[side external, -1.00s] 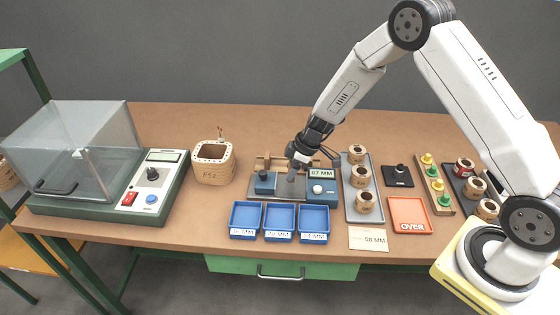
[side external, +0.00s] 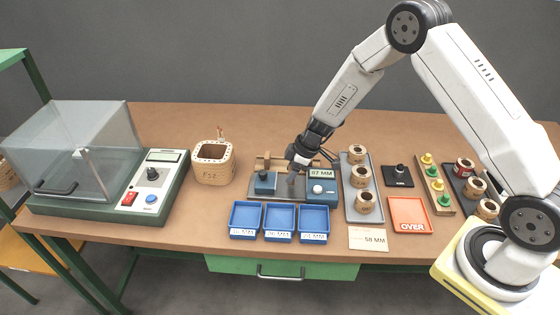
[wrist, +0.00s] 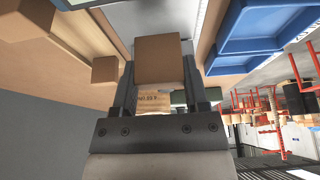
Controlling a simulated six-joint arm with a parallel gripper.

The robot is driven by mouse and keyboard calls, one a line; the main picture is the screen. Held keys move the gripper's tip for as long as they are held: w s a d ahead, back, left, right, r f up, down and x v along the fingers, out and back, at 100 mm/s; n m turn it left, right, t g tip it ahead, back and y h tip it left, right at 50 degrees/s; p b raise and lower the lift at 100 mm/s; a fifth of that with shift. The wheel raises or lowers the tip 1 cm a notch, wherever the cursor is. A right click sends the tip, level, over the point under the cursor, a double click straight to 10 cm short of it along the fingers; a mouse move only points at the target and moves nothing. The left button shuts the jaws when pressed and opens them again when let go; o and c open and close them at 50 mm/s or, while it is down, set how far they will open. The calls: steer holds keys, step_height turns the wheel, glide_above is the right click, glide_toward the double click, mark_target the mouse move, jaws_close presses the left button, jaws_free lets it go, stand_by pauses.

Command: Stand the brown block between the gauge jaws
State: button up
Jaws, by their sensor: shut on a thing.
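The brown block (wrist: 158,62) is between my gripper's two dark fingers in the wrist view, and the gripper (wrist: 158,76) is shut on it. In the side view my gripper (side external: 291,180) points down over the gauge, between the small blue left jaw block (side external: 265,184) and the larger blue body with the display (side external: 322,190). The display reads about 87 MM, small and hard to read. The brown block cannot be made out in the side view. Whether it touches the gauge base or either jaw cannot be told.
Three blue trays (side external: 246,233) stand in front of the gauge. A wooden piece (side external: 264,162) lies behind it. A grey tray of coils (side external: 352,209) is close on the right, and a wooden box (side external: 213,184) stands on the left. The red tray (side external: 409,229) is farther right.

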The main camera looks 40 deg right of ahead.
steer(key=shift+f, duration=1.3)
steer(key=o, duration=1.3)
steer(key=shift+o, duration=0.2)
steer(key=shift+r, duration=0.2)
steer(key=shift+r, duration=3.8)
steer(key=shift+r, duration=0.1)
steer(key=shift+s+r, duration=0.4)
steer(key=shift+s, duration=0.15)
steer(key=s+r+m+h, duration=0.1)
steer(key=s+r+m, duration=0.3)
steer(key=s, duration=0.6)
steer(key=s+r+m+h, duration=0.2)
steer(key=s+r+m, duration=0.3)
steer(key=s, duration=0.6)
steer(key=shift+s+g, duration=0.15)
steer(key=shift+g, duration=0.15)
